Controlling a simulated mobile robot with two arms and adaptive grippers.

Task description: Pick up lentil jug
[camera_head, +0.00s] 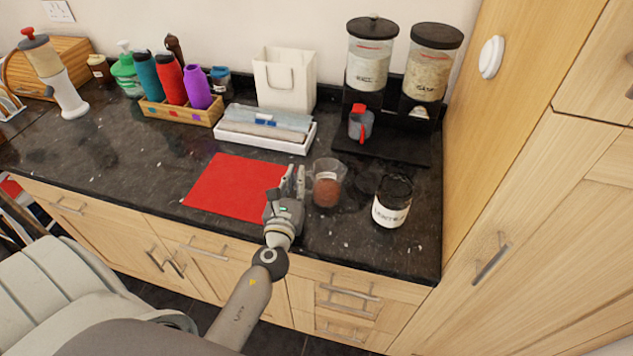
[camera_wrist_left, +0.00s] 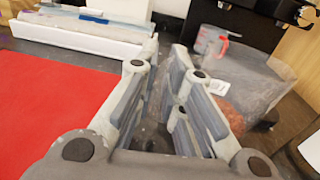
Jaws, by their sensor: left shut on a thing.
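The lentil jug (camera_head: 327,183) is a clear jug with reddish lentils in its lower part. It is upright at the front of the dark counter, right of the red mat (camera_head: 236,186). My left gripper (camera_head: 293,180) is at the jug's left side, shut on it, probably at the handle, which the fingers hide. In the left wrist view the fingers (camera_wrist_left: 170,85) stand close together, with the clear jug wall (camera_wrist_left: 250,70) just right of them. I cannot tell whether the jug's base touches the counter. My right gripper is not in view.
A dark-lidded jar with a white label (camera_head: 391,203) stands right of the jug. Behind are a black dispenser stand (camera_head: 385,146) with a small red-handled measuring jug (camera_head: 361,124), and a white tray (camera_head: 262,140). A wooden cabinet (camera_head: 500,110) bounds the right side.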

